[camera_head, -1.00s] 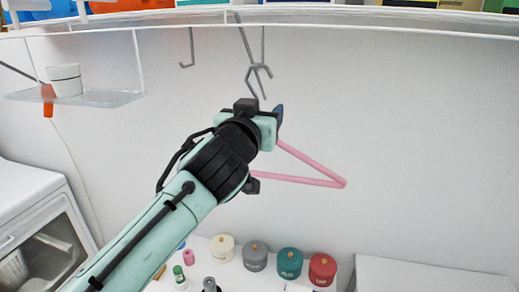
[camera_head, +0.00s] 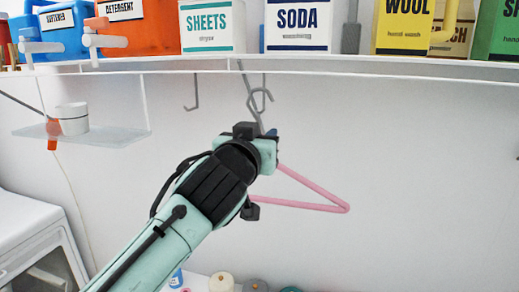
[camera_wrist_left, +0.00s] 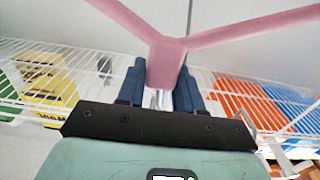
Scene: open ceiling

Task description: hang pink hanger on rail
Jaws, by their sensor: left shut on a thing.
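The pink hanger (camera_head: 343,208) is in my left gripper (camera_head: 272,138). One pink corner sticks out to the right of the gripper in the head view; the other side is hidden behind my arm. A grey hook (camera_head: 264,98) rises just above the gripper and seems to be the hanger's. In the left wrist view the dark blue fingers stand on both sides of the hanger's pink neck (camera_wrist_left: 166,62). A thin white rail (camera_head: 400,79) runs along the shelf's front, above the hook. I see no clear contact between hook and rail. My right gripper is not in view.
A white shelf above carries several boxes, such as the SODA box (camera_head: 297,26) and the SHEETS box (camera_head: 212,28). A thin grey hook (camera_head: 195,94) hangs left of the gripper. A clear ledge (camera_head: 100,135) with a white cup (camera_head: 73,118) is further left. The wall at right is clear.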

